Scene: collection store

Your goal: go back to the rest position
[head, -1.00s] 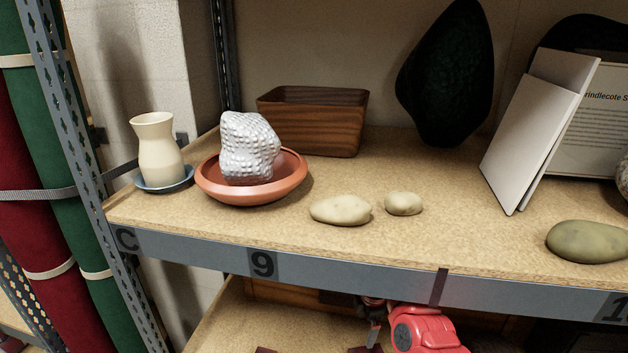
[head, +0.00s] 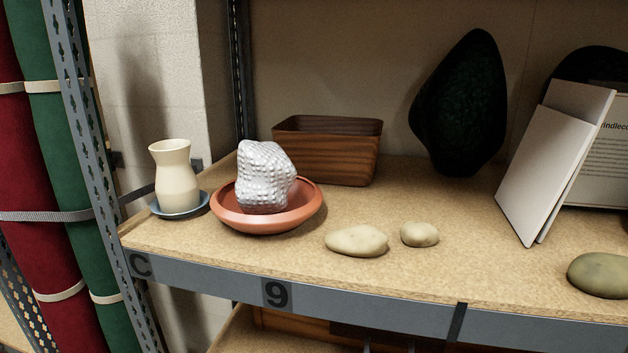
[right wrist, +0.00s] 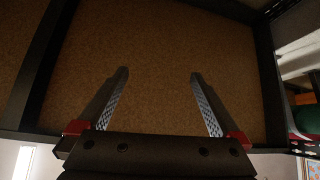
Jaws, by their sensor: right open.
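My right gripper (right wrist: 159,75) is open in the right wrist view, with nothing between its two fingers. A brown board framed by dark beams fills the view beyond the fingers. In the head view only the fingertips of the right gripper (head: 389,346) show at the bottom edge, below the front edge of the shelf (head: 200,278). My left gripper is in neither view.
On the shelf, a cream vase (head: 175,178) stands on a blue saucer (head: 199,205). A silver dimpled lump (head: 265,177) sits in a terracotta bowl (head: 262,222). A wooden box (head: 330,158), pale stones (head: 357,241), a dark stone (head: 463,105) and leaning white panels (head: 545,175) stand rightward.

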